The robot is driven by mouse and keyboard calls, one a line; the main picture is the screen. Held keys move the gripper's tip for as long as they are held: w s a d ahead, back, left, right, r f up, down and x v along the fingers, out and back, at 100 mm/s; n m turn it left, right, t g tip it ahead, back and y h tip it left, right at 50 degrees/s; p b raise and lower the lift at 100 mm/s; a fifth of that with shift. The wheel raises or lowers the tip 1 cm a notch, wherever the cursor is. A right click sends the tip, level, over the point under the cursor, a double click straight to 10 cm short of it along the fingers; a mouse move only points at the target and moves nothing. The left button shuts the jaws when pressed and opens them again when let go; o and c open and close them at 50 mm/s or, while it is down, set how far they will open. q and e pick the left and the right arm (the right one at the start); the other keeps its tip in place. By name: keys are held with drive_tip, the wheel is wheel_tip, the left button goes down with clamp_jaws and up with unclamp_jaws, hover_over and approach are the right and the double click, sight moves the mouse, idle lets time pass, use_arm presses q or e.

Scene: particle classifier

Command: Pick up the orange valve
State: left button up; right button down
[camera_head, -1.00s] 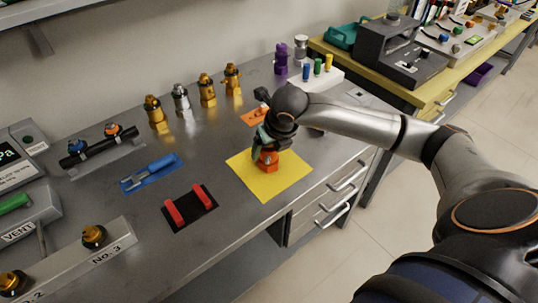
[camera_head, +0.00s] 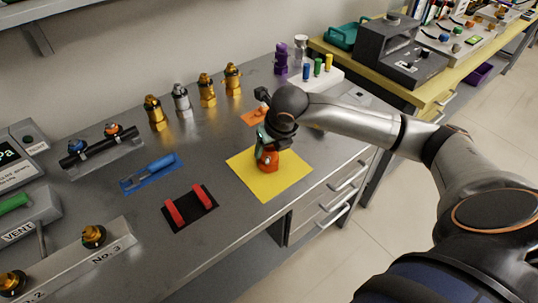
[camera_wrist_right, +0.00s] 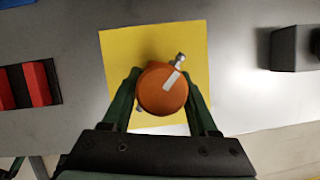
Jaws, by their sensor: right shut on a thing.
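The orange valve (camera_head: 268,166) stands on the yellow mat (camera_head: 290,178) near the bench's front edge. In the right wrist view the valve (camera_wrist_right: 162,88) shows from above as a round orange cap with a pale stripe and a small metal stub at its upper right. My right gripper (camera_head: 266,152) is over the mat and around the valve. In the right wrist view its green fingers (camera_wrist_right: 162,100) are on both sides of the valve, shut on it. I cannot tell whether the valve touches the mat. My left gripper is not in view.
A black pad with red holders (camera_head: 190,207) and a blue tool on a blue mat (camera_head: 152,173) lie to the left. Several brass and silver fittings (camera_head: 207,92) stand behind. An orange mat (camera_head: 252,117) lies just behind the gripper. Bare bench lies between them.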

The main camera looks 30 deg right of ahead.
drive_tip(key=shift+w+r, duration=0.1)
drive_tip(key=shift+r, duration=0.05)
drive_tip(key=shift+r, duration=0.55)
wheel_tip(320, 180, up, 2)
drive_tip(key=shift+r, duration=0.15)
use_arm(q)
drive_tip(key=b, duration=0.1)
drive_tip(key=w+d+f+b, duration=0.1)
drive_tip(key=b, duration=0.1)
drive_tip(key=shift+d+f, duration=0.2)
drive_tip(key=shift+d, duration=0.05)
use_arm(e)
drive_tip(key=s+d+r, duration=0.4)
drive_tip(key=s+r, duration=0.5)
drive_tip(key=s, duration=0.4)
drive_tip(key=shift+s+r, duration=0.2)
drive_tip(key=shift+s, duration=0.05)
